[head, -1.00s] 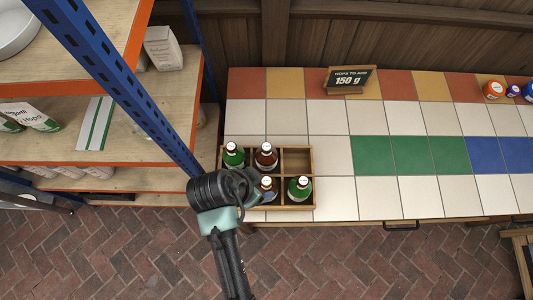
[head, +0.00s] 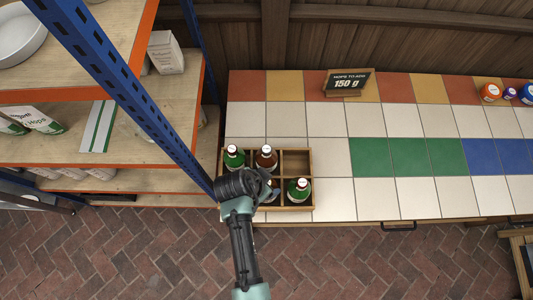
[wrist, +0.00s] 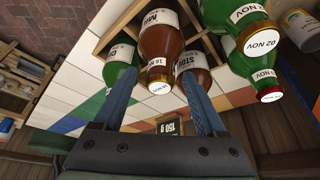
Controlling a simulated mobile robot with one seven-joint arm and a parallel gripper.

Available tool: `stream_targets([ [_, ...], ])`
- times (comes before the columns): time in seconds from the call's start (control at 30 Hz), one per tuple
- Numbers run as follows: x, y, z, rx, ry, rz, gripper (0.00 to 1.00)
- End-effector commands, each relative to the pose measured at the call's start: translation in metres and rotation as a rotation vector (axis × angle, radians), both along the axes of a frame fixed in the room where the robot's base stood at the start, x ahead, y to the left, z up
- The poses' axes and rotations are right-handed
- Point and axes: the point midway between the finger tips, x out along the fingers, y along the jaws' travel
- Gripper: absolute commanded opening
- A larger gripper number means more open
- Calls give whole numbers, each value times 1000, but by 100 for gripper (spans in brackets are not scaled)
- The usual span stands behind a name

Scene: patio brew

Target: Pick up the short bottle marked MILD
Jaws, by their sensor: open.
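A brown bottle (wrist: 160,52) with a white label, whose visible letters read like the start of MILD, stands in a wooden crate. Its cap carries a date. In the wrist view its neck lies between the two fingers of my open gripper (wrist: 158,78); I cannot tell whether they touch it. In the head view my gripper (head: 264,186) is over the crate's lower middle compartment and mostly hides the bottle there. Another brown bottle (wrist: 192,62), with a label like STOUT, is close behind it; it also shows in the head view (head: 266,160).
The crate (head: 297,208) stands at the tiled counter's front left and also holds green bottles (head: 233,160) and (head: 299,190); its upper right compartment is empty. A blue-orange shelf (head: 125,90) rises close on the left. A sign (head: 346,82) reads 150 g.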

Motion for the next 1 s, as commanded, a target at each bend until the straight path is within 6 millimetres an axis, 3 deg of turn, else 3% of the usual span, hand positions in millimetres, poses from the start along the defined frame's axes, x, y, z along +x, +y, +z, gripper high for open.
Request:
stream_targets([
  [0.17, 0, 0, 0, 0, 0, -1, 72],
  [0.57, 0, 0, 0, 0, 0, -1, 0],
  [1.0, 0, 0, 0, -1, 1, 0, 0],
])
